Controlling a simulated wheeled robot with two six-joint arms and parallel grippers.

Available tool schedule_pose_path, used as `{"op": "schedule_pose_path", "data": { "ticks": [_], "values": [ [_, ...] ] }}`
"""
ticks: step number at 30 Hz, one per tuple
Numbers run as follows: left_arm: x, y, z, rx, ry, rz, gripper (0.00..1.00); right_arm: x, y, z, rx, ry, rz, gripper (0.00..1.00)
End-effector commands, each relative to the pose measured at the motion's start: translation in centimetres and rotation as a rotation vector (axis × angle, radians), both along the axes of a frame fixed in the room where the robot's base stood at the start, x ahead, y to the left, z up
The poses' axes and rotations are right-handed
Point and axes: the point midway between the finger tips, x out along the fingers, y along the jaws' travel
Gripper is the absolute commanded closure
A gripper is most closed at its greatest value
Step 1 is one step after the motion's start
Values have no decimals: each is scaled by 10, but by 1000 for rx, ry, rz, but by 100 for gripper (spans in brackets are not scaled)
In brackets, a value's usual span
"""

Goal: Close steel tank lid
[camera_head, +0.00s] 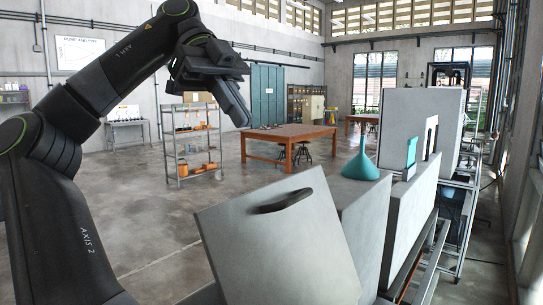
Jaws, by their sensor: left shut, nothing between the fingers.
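The steel tank lid (270,252) is a light grey flat panel with a dark curved handle (284,201) near its upper edge. It stands tilted up at the bottom centre of the head view. The tank under or behind it is mostly hidden, so I cannot tell its opening. My left gripper (241,118) is shut and empty. It appears above and slightly left of the lid's upper edge in the picture, apart from it, pointing down to the right. My right gripper is not in view.
More grey cabinets (412,215) line the right side. A shelf rack (192,145) and a wooden table (288,133) stand farther back. The floor between is clear.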

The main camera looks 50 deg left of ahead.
Motion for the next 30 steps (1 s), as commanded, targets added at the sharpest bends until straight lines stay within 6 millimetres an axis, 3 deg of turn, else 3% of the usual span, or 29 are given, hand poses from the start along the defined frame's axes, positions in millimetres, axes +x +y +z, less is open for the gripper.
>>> {"op": "schedule_pose_path", "data": {
  "ticks": [8,19,24,30],
  "values": [
    [4,-20,-25,1,0,-6,100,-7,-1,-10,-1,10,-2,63],
    [15,-67,-74,-1,0,-7,100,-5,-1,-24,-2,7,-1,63],
    [12,-49,-85,-5,-5,-2,100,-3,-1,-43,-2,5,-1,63],
    [8,-35,-89,-3,-2,0,100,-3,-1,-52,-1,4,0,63]
  ]
}}
